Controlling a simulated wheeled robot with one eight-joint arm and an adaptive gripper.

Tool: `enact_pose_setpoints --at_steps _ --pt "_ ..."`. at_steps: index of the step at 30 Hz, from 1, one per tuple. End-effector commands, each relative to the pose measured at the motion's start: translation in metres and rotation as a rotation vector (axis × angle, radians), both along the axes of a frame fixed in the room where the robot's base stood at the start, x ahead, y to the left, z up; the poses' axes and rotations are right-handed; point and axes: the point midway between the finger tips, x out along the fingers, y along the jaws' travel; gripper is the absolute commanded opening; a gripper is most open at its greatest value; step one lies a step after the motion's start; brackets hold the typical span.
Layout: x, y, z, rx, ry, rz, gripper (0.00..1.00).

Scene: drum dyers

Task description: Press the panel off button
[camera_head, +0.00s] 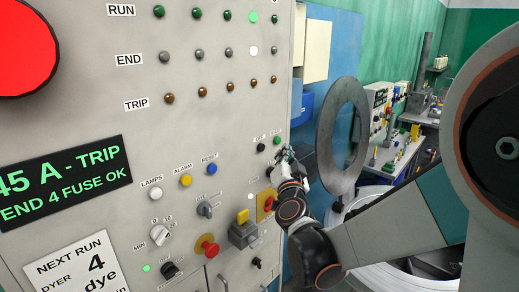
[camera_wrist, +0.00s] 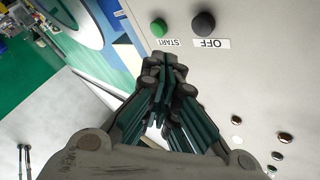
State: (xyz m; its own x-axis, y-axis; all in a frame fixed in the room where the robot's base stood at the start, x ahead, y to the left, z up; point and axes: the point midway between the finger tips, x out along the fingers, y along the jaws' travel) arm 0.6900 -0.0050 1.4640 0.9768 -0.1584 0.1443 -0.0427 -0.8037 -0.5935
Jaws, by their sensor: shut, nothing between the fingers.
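The panel off button is a round black button (camera_wrist: 204,23) near the top of the wrist view. Its OFF label appears upside down below it. A green START button (camera_wrist: 159,28) is to its left. In the head view the black button (camera_head: 261,147) and the green button (camera_head: 277,141) are at the panel's right edge. My gripper (camera_wrist: 168,60) has its fingers shut together with nothing between them. Its tips appear just below the two buttons in the wrist view, and I see no contact. In the head view my gripper (camera_head: 281,158) is small and partly blends with the panel edge.
The grey panel (camera_head: 110,110) also carries a red emergency knob (camera_head: 207,247), blue reset button (camera_head: 211,169), yellow alarm button (camera_head: 185,180) and switches. A large metal ring (camera_head: 326,140) stands right of the panel.

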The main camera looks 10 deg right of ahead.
Motion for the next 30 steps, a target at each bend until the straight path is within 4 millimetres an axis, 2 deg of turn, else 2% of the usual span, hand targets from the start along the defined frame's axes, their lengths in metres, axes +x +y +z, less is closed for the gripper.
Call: enact_pose_setpoints --at_steps 6,12,30 --pt "0.022 0.016 -0.001 0.0 0.0 0.001 0.0" --pt "0.032 0.023 0.0 0.001 0.0 -0.001 0.0" --pt "0.034 0.025 0.0 0.0 0.001 -0.001 0.0"
